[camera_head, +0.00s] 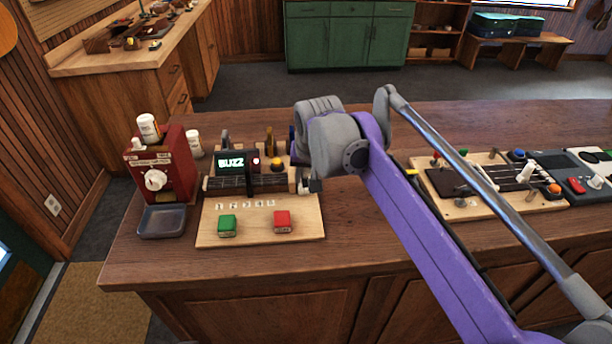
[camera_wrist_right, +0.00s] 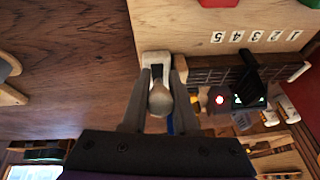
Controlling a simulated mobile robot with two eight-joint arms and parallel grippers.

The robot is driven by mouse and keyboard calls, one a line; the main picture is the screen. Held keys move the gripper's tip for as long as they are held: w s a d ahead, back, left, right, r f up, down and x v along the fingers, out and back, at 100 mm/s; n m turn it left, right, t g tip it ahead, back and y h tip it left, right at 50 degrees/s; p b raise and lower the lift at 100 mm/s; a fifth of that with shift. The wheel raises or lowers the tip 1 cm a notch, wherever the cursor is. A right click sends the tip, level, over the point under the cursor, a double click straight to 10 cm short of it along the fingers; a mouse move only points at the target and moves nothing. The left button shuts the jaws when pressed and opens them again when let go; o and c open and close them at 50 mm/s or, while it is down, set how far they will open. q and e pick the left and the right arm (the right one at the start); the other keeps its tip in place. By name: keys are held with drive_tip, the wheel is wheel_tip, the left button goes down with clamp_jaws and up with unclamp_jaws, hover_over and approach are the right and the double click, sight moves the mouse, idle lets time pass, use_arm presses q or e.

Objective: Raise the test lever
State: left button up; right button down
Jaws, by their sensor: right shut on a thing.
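The test lever (camera_wrist_right: 160,99) shows in the right wrist view as a grey, round-ended handle on a pale bracket (camera_wrist_right: 155,60) at the board's edge. My right gripper (camera_wrist_right: 159,82) has its two fingers closed around it, one on each side. In the head view the right gripper (camera_head: 312,186) is at the right end of the test board (camera_head: 260,236), mostly hidden by my purple and grey arm. The display (camera_head: 230,162) on the test rig reads BUZZ, with a red light (camera_head: 256,161) lit beside it. My left gripper is not in view.
A green button (camera_head: 227,225) and a red button (camera_head: 282,221) sit at the board's front. A red box with a dial (camera_head: 160,170) and a grey tray (camera_head: 162,222) stand to the left. Another board with knobs (camera_head: 490,185) lies right. The counter's front strip is clear.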

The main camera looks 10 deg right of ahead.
drive_tip(key=shift+w+r+g+p, duration=0.2)
drive_tip(key=shift+r+g+p, duration=0.15)
drive_tip(key=shift+p, duration=0.25)
drive_tip(key=g+p, duration=0.1)
drive_tip(key=p, duration=0.1)
drive_tip(key=w+r+g+p, duration=0.1)
drive_tip(key=g+p, duration=0.1)
drive_tip(key=p, duration=0.1)
drive_tip(key=w+g+p, duration=0.1)
drive_tip(key=g+p, duration=0.1)
drive_tip(key=shift+w+r+p, duration=0.2)
drive_tip(key=shift+r+p, duration=0.05)
drive_tip(key=shift+p, duration=0.1)
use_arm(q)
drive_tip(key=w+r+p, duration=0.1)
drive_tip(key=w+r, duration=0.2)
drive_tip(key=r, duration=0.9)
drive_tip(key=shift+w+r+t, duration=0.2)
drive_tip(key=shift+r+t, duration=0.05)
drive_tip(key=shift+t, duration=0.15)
use_arm(e)
drive_tip(key=shift+w+f+g, duration=0.15)
drive_tip(key=shift+w+g, duration=0.05)
drive_tip(key=shift+g, duration=0.55)
